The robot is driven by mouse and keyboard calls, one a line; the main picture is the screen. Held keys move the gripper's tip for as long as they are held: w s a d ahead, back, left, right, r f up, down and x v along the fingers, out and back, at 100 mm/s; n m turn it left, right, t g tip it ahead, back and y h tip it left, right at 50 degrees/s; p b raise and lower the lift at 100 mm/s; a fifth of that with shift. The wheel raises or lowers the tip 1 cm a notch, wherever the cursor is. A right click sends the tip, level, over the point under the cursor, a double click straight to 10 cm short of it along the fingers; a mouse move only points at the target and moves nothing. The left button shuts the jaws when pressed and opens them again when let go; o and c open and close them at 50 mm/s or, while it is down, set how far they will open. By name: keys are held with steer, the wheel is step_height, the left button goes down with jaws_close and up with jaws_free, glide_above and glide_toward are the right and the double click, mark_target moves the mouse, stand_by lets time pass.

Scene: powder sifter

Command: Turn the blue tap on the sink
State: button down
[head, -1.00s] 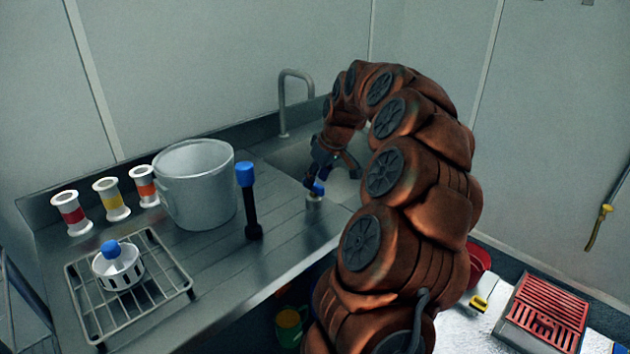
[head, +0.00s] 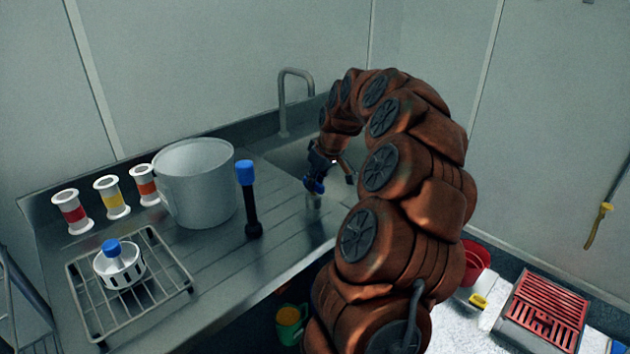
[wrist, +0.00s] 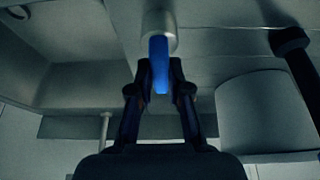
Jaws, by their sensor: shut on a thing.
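The blue tap (wrist: 161,64) is a flat blue lever on a pale round base (wrist: 158,22) in the wrist view. In the head view its base (head: 313,200) stands at the front edge of the sink, and the blue part is largely hidden by my gripper (head: 318,178). My gripper also shows in the wrist view (wrist: 160,76), with one dark finger on each side of the lever, shut on it. The sink basin (head: 287,158) lies behind, partly covered by my arm. A curved grey spout (head: 283,105) rises at its back.
Left of the sink, a black rod with a blue top (head: 247,200) stands on the counter near a large grey pot (head: 195,185). Several striped spools and a wire rack (head: 165,295) with a white, blue-topped sifter are farther left. A red bucket (head: 474,268) is at the lower right.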

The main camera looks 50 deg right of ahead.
steer(key=shift+f+b, duration=0.1)
steer(key=shift+b, duration=0.3)
steer(key=shift+f+m+h+b, duration=0.15)
steer(key=shift+m+h+b, duration=0.35)
steer(key=shift+m+b, duration=0.6)
steer(key=m+h+b, duration=0.1)
steer(key=m+b, duration=0.2)
steer(key=shift+g, duration=0.3)
steer(key=m+g+h+b, duration=0.1)
steer(key=m+b, duration=0.1)
steer(key=m, duration=0.2)
steer(key=shift+a+b, duration=0.1)
steer(key=shift+b, duration=0.25)
steer(key=shift+w+r+m+g+h+b, duration=0.15)
steer(key=shift+m+g+h+b, duration=0.25)
steer(key=shift+m, duration=0.55)
steer(key=shift+r+m+g+h+b, duration=0.15)
steer(key=shift+m+b, duration=0.3)
steer(key=shift+m, duration=0.5)
steer(key=shift+a, duration=0.1)
steer(key=c, duration=1.1)
jaws_free()
